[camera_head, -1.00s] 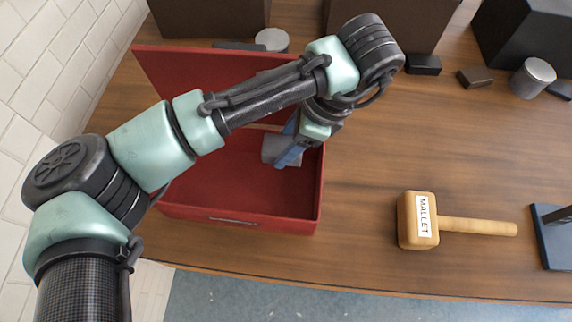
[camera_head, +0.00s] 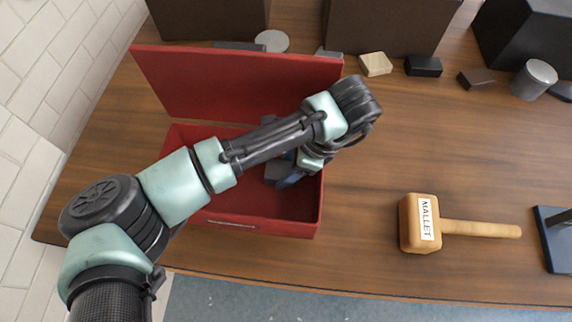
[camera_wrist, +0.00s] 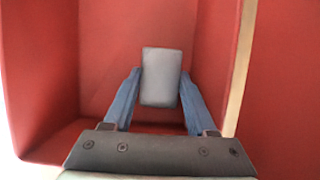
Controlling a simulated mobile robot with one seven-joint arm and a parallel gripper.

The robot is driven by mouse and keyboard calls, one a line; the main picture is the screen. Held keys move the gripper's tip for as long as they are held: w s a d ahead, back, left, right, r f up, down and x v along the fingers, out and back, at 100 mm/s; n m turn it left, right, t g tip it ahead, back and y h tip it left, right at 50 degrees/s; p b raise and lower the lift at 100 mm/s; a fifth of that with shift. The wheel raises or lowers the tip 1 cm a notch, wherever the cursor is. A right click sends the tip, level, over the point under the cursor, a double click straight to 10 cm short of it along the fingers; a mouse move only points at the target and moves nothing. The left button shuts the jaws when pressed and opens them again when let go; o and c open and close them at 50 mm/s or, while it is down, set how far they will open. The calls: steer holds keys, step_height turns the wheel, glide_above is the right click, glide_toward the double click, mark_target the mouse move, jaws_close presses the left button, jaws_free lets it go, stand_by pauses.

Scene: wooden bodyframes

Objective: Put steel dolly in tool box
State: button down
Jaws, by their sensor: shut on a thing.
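The red tool box (camera_head: 285,227) stands open at the left of the table, its lid (camera_head: 225,85) raised at the back. The steel dolly, a grey block with rounded edges (camera_wrist: 161,77), is between the two blue fingers of my gripper (camera_wrist: 160,88) in the wrist view. In the head view my gripper (camera_head: 287,178) is inside the right part of the box, with the dolly (camera_head: 275,172) at its tips, partly hidden by my arm. My gripper is shut on the dolly. I cannot tell whether the dolly touches the box floor.
A wooden mallet (camera_head: 419,222) lies right of the box. A dark blue item (camera_head: 555,240) is at the right edge. Small blocks (camera_head: 376,64), (camera_head: 423,66) and a metal cylinder (camera_head: 534,79) stand at the back, near dark boxes. The table between box and mallet is clear.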

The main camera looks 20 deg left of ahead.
steer(key=shift+f, duration=0.1)
steer(key=shift+c, duration=2.4)
jaws_free()
